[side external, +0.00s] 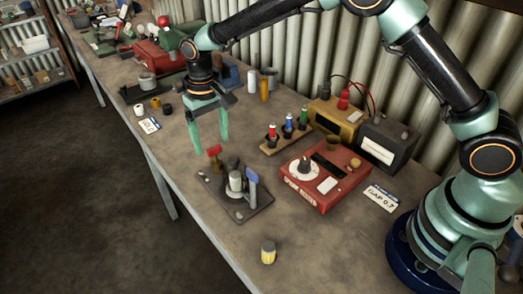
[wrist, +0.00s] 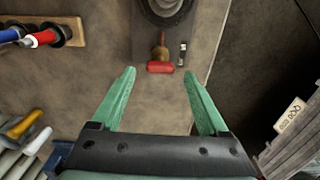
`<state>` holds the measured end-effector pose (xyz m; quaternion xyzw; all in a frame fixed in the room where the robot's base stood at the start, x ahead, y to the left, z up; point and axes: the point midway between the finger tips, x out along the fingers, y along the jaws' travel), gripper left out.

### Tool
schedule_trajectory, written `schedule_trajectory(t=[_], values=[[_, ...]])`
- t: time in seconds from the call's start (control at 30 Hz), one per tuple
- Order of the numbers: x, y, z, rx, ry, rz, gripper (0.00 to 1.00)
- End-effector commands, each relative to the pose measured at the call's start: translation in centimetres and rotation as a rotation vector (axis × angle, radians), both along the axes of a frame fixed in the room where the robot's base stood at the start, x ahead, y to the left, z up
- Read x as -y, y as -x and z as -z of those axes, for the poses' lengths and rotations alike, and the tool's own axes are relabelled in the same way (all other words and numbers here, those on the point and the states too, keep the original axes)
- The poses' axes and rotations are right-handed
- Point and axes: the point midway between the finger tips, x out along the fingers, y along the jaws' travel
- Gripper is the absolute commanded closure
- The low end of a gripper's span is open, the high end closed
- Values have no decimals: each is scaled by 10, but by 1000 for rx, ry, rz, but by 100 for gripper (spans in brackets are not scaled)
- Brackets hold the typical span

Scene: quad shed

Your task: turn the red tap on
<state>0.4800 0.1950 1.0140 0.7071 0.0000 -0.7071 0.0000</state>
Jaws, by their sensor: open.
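The red tap (side external: 214,151) has a red handle on a thin stem. My gripper (side external: 209,143) is open and empty, pointing down above the red tap. In the wrist view the red handle (wrist: 160,67) lies crosswise between the two fingertips (wrist: 159,73), with a gap on each side. I cannot tell from this view how far below the tips it is.
A rack of screwdrivers (side external: 288,134) and a red box with a dial (side external: 320,175) stand to the right. A yellow-banded cylinder (side external: 268,253) stands near the front. The bench around the plate is mostly clear.

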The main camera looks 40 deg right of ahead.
Motion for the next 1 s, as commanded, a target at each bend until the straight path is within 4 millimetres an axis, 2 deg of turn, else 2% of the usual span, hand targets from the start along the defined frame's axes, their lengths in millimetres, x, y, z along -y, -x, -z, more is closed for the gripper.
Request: schedule_trajectory(t=[0.2, 0.5, 0.57, 0.7, 0.73, 1.0], values=[[0, 0, 18, -1, 0, 0, 22], [0, 0, 20, 0, 0, 0, 22], [0, 0, 20, 0, 0, 0, 42], [0, 0, 19, 0, 0, 0, 95], [0, 0, 19, 0, 0, 0, 100], [0, 0, 19, 0, 0, -24, 100]])
